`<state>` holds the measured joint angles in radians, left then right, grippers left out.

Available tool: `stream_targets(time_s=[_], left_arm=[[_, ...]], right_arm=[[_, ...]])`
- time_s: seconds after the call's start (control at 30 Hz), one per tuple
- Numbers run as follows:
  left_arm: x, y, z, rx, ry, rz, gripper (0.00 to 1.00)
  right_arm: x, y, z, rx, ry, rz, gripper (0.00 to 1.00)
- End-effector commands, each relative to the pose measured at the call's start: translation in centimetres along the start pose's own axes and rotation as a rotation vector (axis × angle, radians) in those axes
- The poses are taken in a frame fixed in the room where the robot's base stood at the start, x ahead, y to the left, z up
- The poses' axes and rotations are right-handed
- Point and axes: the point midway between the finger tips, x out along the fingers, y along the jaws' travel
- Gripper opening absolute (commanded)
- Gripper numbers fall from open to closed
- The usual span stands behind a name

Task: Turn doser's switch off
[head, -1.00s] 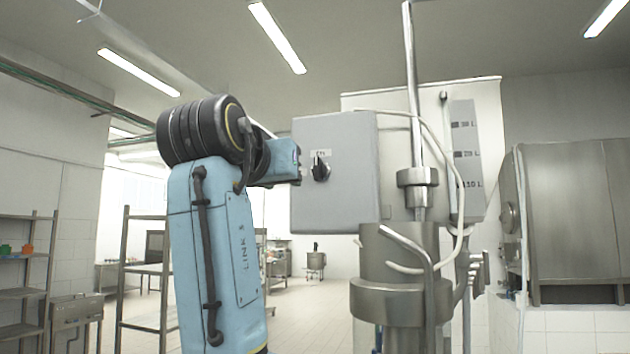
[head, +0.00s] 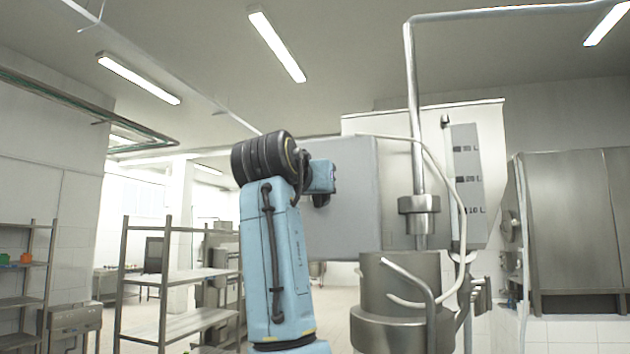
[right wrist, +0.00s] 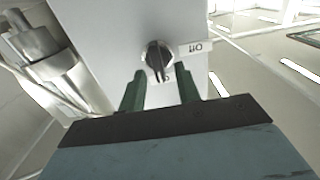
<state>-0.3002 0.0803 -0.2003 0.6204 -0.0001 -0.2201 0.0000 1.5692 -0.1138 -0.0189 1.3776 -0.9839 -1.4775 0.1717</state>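The doser's grey control box (head: 350,215) stands in the middle of the head view. Its dark round switch (right wrist: 157,55) is on the box's front face, clear in the right wrist view. The switch's pale pointer line faces a partly covered label, not the "Off" label (right wrist: 195,48) at its side. My right gripper (right wrist: 160,70) is open, with its dark green fingers apart, one on each side of the switch's near edge. I cannot tell whether they touch it. In the head view my right arm covers most of the switch. My left gripper is out of view.
The steel doser cylinder (head: 400,300), with pipes and a white hose, stands right of the box. Metal shelves (head: 170,300) stand at the left. A steel cabinet (head: 580,220) is on the right.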

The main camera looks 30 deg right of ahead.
Motion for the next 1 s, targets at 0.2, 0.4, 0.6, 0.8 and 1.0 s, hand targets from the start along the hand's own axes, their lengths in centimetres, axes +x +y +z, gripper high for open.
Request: stream_targets(time_s=[0.2,0.4,0.6,0.8,1.0], left_arm=[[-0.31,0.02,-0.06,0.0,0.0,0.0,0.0],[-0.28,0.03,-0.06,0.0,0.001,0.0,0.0],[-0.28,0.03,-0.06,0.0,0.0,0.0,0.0],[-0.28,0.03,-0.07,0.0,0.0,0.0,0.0],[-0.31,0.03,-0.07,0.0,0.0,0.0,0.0]], right_arm=[[0.94,0.02,0.06,0.0,0.0,0.0,0.33],[0.93,0.01,0.09,0.0,0.0,0.0,0.33],[0.9,0.0,0.07,0.0,0.0,0.0,0.07],[0.88,0.0,0.05,0.0,0.0,0.0,0.0],[0.88,-0.03,0.02,-0.023,0.001,0.0,0.0]])
